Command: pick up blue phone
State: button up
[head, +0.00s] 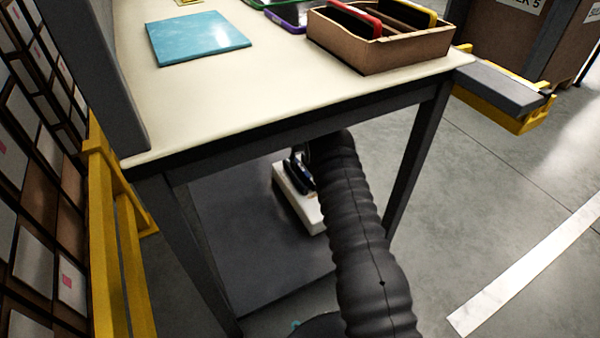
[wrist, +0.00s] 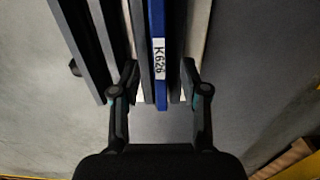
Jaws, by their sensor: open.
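The blue phone (wrist: 158,22) shows edge-on in the wrist view, standing in a row of dark and grey slabs, with a white label reading K626 on its edge. My gripper (wrist: 160,70) is open, with one finger to each side of the blue edge. Parts of the neighbouring dark slabs also show between the fingers. I cannot tell whether the fingers touch anything. In the head view, a white carton (head: 312,214) on the shelf under the table holds dark and bluish items, partly hidden by my arm.
My arm passes below the front edge of the cream table (head: 215,105). A table leg (head: 412,160) stands right of my arm. On the tabletop are a teal slab (head: 197,36) and a brown box (head: 380,57) with red-edged and yellow-edged items. The grey lower shelf (head: 245,230) has free room.

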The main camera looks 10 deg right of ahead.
notch_tip(320, 180, down, 2)
jog(key=shift+f, duration=0.25)
jog(key=shift+c, duration=0.3)
grip_shut()
